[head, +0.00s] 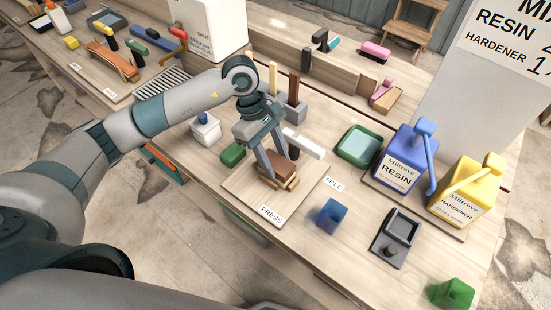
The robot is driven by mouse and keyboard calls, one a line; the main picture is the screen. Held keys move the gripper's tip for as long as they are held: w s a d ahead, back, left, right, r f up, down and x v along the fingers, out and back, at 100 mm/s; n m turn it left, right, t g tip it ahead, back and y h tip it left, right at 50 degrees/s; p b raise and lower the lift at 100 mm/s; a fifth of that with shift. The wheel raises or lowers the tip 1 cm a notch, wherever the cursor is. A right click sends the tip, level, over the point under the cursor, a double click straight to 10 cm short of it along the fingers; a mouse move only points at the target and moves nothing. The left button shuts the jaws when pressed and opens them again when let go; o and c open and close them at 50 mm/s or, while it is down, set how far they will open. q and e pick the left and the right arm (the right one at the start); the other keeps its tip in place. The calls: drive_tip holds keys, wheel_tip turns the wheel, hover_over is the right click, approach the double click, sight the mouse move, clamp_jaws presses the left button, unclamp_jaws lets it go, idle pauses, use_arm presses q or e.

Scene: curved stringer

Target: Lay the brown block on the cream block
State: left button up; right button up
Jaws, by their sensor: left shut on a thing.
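My left gripper (276,166) reaches down over the board labelled PRESS and is shut on the brown block (274,173). The brown block lies flat between the fingertips. A pale tan, cream-like block (290,184) shows just under the brown block's near right edge, mostly hidden by it. I cannot tell whether the two touch or a small gap stays between them. The press board (240,190) lies under both. My right gripper is not in view.
A white bar (306,144) sits just behind the gripper. A green block (232,153) lies at its left.

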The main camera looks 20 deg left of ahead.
use_arm(q)
drive_tip(key=shift+f, duration=0.15)
idle(0.3)
drive_tip(key=o, duration=1.1)
drive_tip(key=shift+o, duration=0.8)
drive_tip(key=o, duration=0.4)
drive_tip(key=shift+o, duration=0.2)
drive_tip(key=shift+r+p, duration=0.35)
drive_tip(key=shift+r, duration=1.35)
drive_tip(key=shift+r+p, duration=0.7)
drive_tip(key=shift+r, duration=1.65)
drive_tip(key=shift+s+f, duration=0.1)
